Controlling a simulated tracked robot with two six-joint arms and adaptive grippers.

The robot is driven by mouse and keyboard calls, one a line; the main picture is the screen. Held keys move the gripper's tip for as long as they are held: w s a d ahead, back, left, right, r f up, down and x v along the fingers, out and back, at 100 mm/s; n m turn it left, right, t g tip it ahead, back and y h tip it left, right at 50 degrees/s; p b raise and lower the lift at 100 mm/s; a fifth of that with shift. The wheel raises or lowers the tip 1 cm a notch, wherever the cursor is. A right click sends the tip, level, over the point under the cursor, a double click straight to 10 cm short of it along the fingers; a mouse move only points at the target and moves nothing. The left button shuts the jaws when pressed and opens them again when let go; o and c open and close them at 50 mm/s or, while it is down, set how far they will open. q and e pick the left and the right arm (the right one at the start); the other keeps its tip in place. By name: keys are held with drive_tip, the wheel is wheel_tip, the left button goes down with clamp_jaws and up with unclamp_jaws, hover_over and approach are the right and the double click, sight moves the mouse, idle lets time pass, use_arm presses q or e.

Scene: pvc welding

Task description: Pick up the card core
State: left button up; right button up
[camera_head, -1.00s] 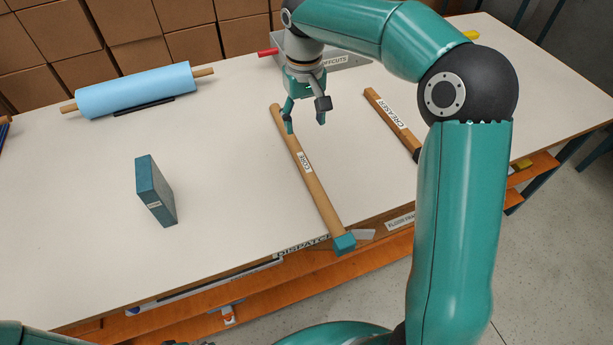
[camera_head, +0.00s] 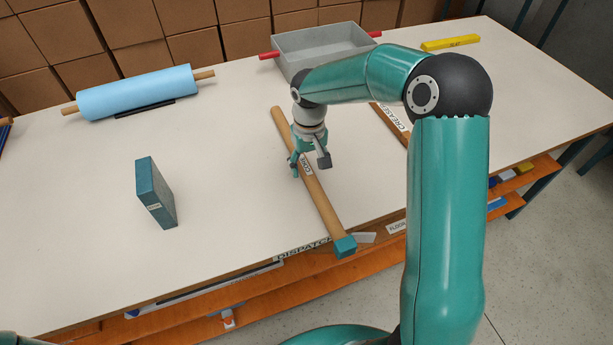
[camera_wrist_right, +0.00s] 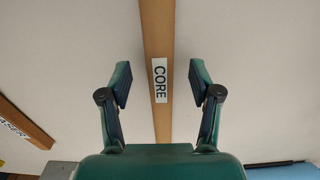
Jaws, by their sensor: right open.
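The card core (camera_head: 321,200) is a long brown tube with a white CORE label and a teal block at its near end. It lies on the white table, slanting toward the front edge. In the right wrist view the core (camera_wrist_right: 158,40) runs between the spread fingers, its label facing the camera. My right gripper (camera_head: 308,171) is open above the core near its label, with one finger on each side. The right wrist view also shows the open gripper (camera_wrist_right: 160,86); contact with the core cannot be told. My left gripper is not in view.
A teal box (camera_head: 156,193) stands to the left. A blue roll (camera_head: 135,91) lies at the back left. A grey bin (camera_head: 323,46) stands at the back. The creaser (camera_head: 394,124) lies to the right, partly behind my arm. A yellow bar (camera_head: 450,43) lies farther back.

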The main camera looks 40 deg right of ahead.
sight(309, 172)
drive_tip(key=shift+f, duration=1.6)
drive_tip(key=shift+s, duration=0.1)
drive_tip(key=shift+c, duration=0.2)
clamp_jaws()
